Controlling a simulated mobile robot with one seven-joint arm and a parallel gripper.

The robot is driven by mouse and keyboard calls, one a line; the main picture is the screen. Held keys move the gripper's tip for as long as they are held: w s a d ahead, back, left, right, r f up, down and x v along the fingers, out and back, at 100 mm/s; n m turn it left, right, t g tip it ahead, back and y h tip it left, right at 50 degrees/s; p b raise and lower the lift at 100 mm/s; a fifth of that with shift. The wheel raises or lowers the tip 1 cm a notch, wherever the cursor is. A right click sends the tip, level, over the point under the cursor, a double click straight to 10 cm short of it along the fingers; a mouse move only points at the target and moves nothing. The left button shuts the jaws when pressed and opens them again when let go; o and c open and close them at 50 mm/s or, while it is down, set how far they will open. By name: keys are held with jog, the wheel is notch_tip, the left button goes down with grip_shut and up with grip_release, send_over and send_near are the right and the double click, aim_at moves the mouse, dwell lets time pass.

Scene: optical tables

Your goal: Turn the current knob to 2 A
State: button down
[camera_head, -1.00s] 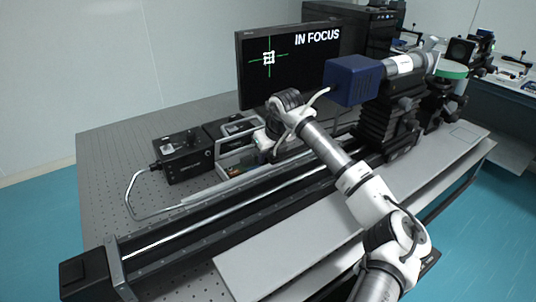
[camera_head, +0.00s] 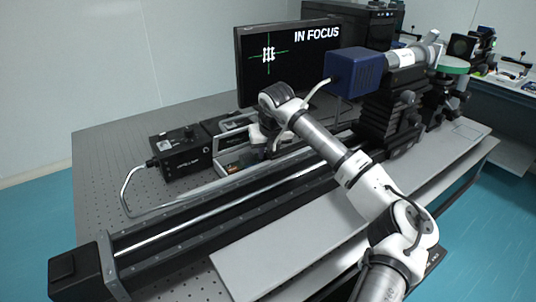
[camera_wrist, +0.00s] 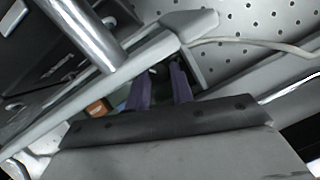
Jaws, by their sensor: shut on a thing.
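My gripper's two dark purple fingers (camera_wrist: 160,90) are close together in the wrist view, pointing into a grey-walled space. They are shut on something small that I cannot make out. In the head view my wrist hides the fingertips. A black control box (camera_head: 180,152) with knobs and a cable stands left of my gripper, apart from it. Another black unit with a grey panel (camera_head: 236,122) stands behind the grey-framed tray. I cannot read any current scale, nor tell for sure which knob is the current knob.
An orange block (camera_wrist: 97,107) lies beside the fingers. A black monitor (camera_head: 285,75) reads IN FOCUS. A long black rail (camera_head: 200,222) runs in front of my gripper. A blue camera (camera_head: 353,72) stands at the right. The perforated table (camera_head: 100,165) is bare at left.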

jog(key=c, duration=1.5)
grip_release()
jog(key=shift+r, duration=0.1)
jog(key=b+v, duration=0.2)
jog(key=v, duration=1.1)
jog(key=shift+s+r, duration=0.2)
jog(key=shift+r, duration=0.1)
